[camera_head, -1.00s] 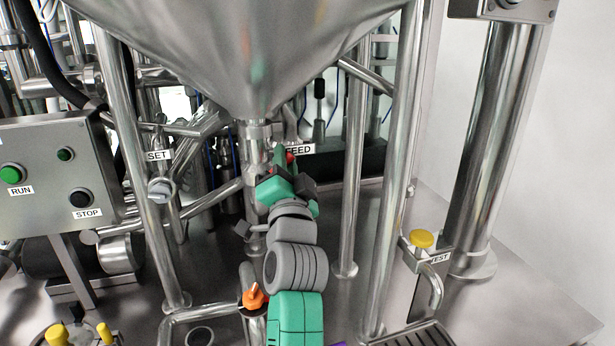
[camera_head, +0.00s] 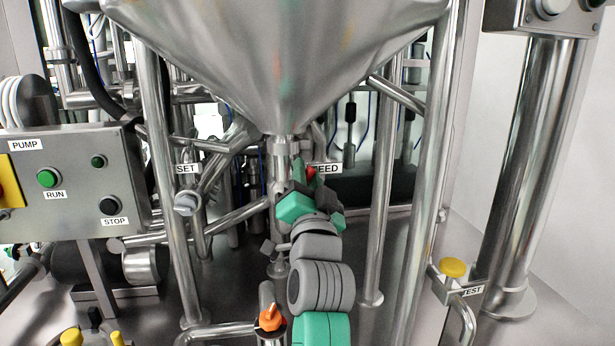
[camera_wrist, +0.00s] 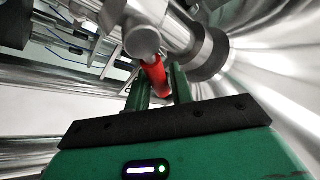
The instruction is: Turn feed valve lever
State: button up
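The feed valve lever has a red handle (camera_head: 311,172), seen beside the FEED label under the hopper. In the wrist view the red handle (camera_wrist: 157,76) slants down from a round metal valve end (camera_wrist: 142,42). My gripper (camera_head: 307,176) is at the handle. In the wrist view, the green fingers of my gripper (camera_wrist: 160,86) stand apart on either side of the handle, with its lower end between them. I cannot tell whether both fingers press on it. My wrist hides part of the valve in the head view.
A steel hopper (camera_head: 275,60) hangs just above the gripper. Steel legs (camera_head: 381,200) stand to either side. A control box (camera_head: 75,180) is at left. An orange-handled valve (camera_head: 270,318) is close to my forearm. A yellow knob (camera_head: 452,267) is at right.

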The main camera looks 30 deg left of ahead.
jog(key=shift+o, duration=1)
jog(key=p+v, duration=0.1)
jog(key=v, duration=0.7)
jog(key=shift+p, duration=0.4)
